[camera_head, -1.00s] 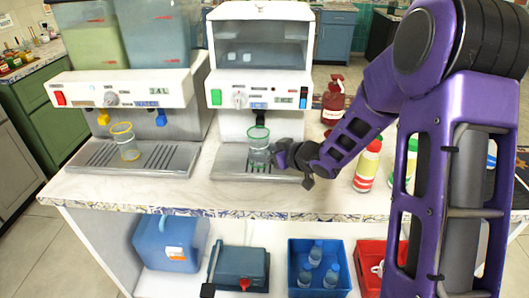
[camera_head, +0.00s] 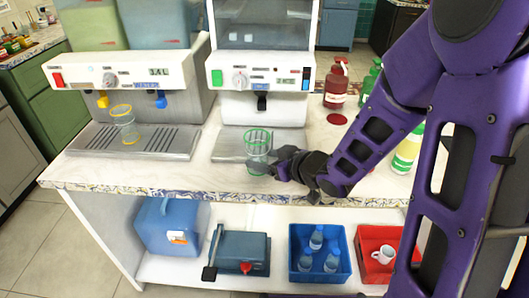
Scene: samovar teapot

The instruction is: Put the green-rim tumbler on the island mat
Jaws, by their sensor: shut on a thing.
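The green-rim tumbler (camera_head: 257,142) is a clear glass with a green rim. It is upright, in front of the right dispenser, near the counter's front edge. My gripper (camera_head: 268,164) reaches in from the right and is shut on the tumbler's lower part. The fingertips are small and partly hidden, and I cannot tell if the tumbler's base clears the surface. I do not make out an island mat in this view.
A yellow-rim tumbler (camera_head: 124,127) stands on the left dispenser's drip tray (camera_head: 90,143). The right dispenser's tray (camera_head: 228,147) is behind my held tumbler. A red pump bottle (camera_head: 337,88) and a red disc (camera_head: 337,119) are on the right.

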